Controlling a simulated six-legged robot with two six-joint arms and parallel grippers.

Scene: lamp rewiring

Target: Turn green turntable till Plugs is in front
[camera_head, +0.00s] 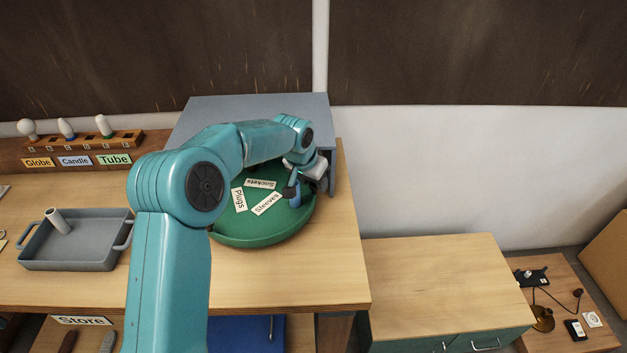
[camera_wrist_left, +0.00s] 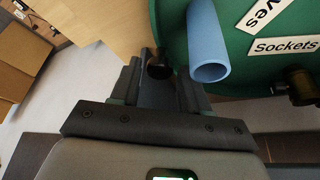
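The green turntable (camera_head: 262,236) stands at the right end of the wooden table, partly under a grey shelf. Its Plugs label (camera_head: 239,200) lies on the left, Sleeves (camera_head: 266,204) toward the front right and Sockets (camera_head: 261,184) at the back. My left gripper (camera_head: 301,182) is at the turntable's right side, beside a blue tube (camera_head: 296,198) standing on it. In the left wrist view the gripper's fingers (camera_wrist_left: 157,85) are apart, with a black knob (camera_wrist_left: 159,66) at the turntable rim in line with the gap; contact cannot be told. My right gripper is not in view.
A grey tray (camera_head: 75,264) holding a white cylinder stands left of my arm. A bulb rack (camera_head: 85,143) with Globe, Candle and Tube labels is behind it. The grey shelf (camera_head: 215,108) stands close behind the turntable. A lower wooden cabinet (camera_head: 430,275) is to the right.

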